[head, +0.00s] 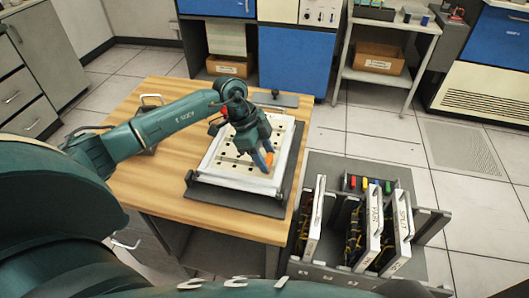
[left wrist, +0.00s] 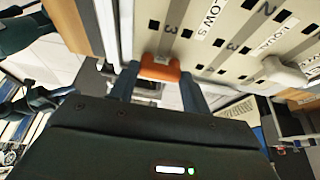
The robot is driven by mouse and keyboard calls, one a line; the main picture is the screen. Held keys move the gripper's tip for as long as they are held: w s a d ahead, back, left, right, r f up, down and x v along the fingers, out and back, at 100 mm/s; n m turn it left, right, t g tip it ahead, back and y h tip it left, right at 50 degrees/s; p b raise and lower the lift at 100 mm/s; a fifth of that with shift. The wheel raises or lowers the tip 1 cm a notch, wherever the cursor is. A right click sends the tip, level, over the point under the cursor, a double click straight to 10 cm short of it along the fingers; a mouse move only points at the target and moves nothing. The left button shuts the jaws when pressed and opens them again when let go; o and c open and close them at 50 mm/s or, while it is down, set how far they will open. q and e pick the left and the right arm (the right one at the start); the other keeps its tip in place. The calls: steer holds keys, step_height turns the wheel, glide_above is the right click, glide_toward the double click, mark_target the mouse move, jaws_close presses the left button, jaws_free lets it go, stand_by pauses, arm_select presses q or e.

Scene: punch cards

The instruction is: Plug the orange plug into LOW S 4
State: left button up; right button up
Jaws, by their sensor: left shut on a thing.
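My left gripper (head: 265,163) is shut on the orange plug (head: 269,158) over the right part of the white plugboard (head: 205,163). In the left wrist view the orange plug (left wrist: 160,69) sits between the two blue-grey fingers, close to the panel's edge. I cannot tell whether its tip touches the panel. The panel (left wrist: 205,62) shows rows of square holes, the numbers 2 and 3, and the labels LOW S (left wrist: 211,18) and EQUAL. The number 4 is not readable. My right gripper is not in view.
A pale plug or knob (left wrist: 284,71) sits on the panel at the right. The board rests in a dark tray (head: 235,201) on a wooden table (head: 155,188). A rack (head: 333,269) with upright labelled panels (head: 372,232) stands to the right, with red, yellow and green pieces behind.

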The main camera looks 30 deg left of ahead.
arm_select(q)
steer(key=shift+f, duration=0.15)
steer(key=o, duration=0.9)
steer(key=b+v, duration=0.1)
steer(key=v, duration=1.2)
